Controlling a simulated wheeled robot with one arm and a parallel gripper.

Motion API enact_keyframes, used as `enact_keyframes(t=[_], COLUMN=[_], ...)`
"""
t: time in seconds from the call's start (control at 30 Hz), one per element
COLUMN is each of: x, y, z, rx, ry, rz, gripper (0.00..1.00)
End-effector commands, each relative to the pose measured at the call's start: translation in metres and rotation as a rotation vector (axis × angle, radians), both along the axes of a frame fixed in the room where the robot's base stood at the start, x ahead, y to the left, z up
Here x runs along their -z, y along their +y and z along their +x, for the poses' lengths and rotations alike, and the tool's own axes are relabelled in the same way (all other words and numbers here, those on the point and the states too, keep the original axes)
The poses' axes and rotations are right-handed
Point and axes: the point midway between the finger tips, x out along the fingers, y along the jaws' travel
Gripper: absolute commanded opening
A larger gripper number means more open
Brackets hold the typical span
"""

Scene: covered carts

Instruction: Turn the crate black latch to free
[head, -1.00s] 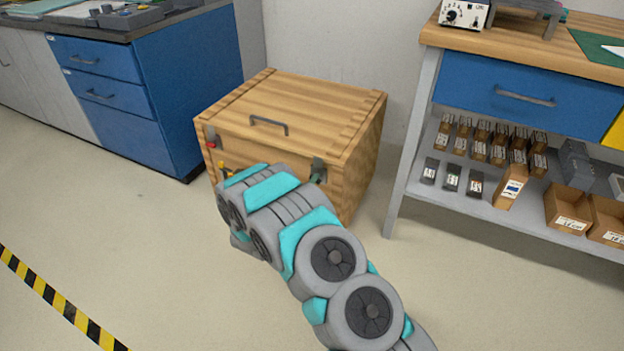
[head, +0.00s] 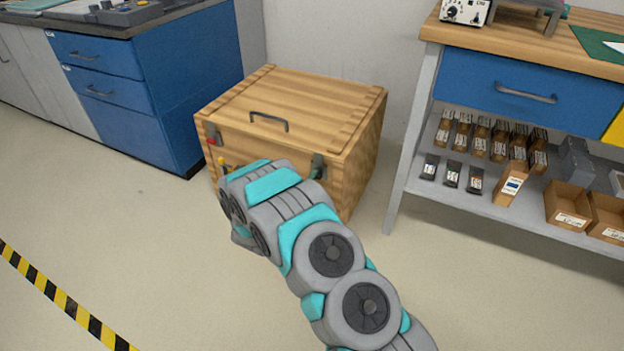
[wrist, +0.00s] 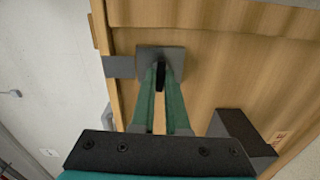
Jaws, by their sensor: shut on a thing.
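The wooden crate (head: 290,100) stands on the floor with its lid down. The black latch (wrist: 160,76) sits on a grey metal plate (wrist: 174,53) on the crate's wooden side in the wrist view. My gripper (wrist: 162,84) has its green fingers closed on the black latch, one finger on each side. The fingers cover part of the latch, so its exact angle is hard to tell. In the head view my arm hides the gripper and this latch.
The lid has a dark handle (head: 268,121). A red knob (head: 211,140) and a dark fitting (head: 318,166) show on the crate's front. A blue drawer cabinet (head: 170,90) stands left and a workbench (head: 525,100) right. Floor is free in front.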

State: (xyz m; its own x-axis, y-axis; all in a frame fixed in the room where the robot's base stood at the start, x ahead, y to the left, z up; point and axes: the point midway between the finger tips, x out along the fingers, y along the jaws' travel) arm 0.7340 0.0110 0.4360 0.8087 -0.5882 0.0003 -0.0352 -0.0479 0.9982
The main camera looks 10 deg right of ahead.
Motion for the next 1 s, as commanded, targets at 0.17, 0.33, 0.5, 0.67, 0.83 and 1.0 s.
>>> enact_keyframes(t=[0.17,0.33,0.5,0.67,0.83,1.0], x=[0.000,0.000,0.000,0.000,0.000,0.001], y=[0.001,0.000,0.000,0.001,0.011,0.026], z=[0.001,0.000,0.000,0.000,-0.011,-0.032], rx=[-0.002,-0.001,-0.001,-0.001,-0.004,-0.005], ry=[-0.001,-0.001,-0.001,-0.001,-0.002,0.000], rz=[0.001,0.001,0.001,0.001,0.001,0.001], gripper=[0.16,0.35,0.42,0.42,0.42,0.42])
